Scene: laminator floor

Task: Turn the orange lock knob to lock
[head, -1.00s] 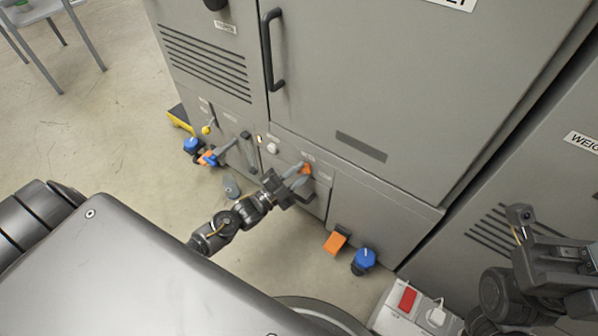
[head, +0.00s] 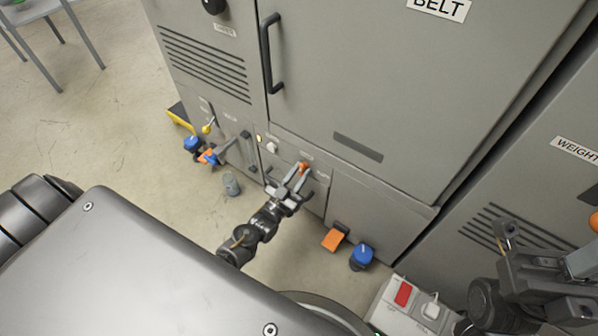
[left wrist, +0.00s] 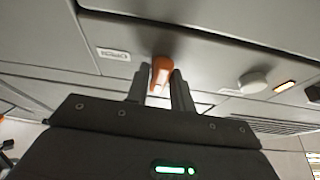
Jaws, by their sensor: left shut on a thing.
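The orange lock knob (head: 303,166) is on the lower front panel of the grey cabinet. It also shows in the left wrist view (left wrist: 161,72), standing between my two fingers. My left gripper (head: 296,178) is shut on the knob, with a finger on each side of it; in the left wrist view the fingertips (left wrist: 160,82) flank it closely. A small label (left wrist: 113,54) sits on the panel beside the knob. My right gripper (head: 548,262) is at the lower right, away from the knob; its fingers are not clear enough to judge.
A white round knob (head: 271,147) and a small lit indicator (head: 259,138) are left of the lock knob. An orange pedal (head: 333,239) and a blue-capped item (head: 362,255) are below right. A power strip (head: 388,310) with a red switch lies on the floor.

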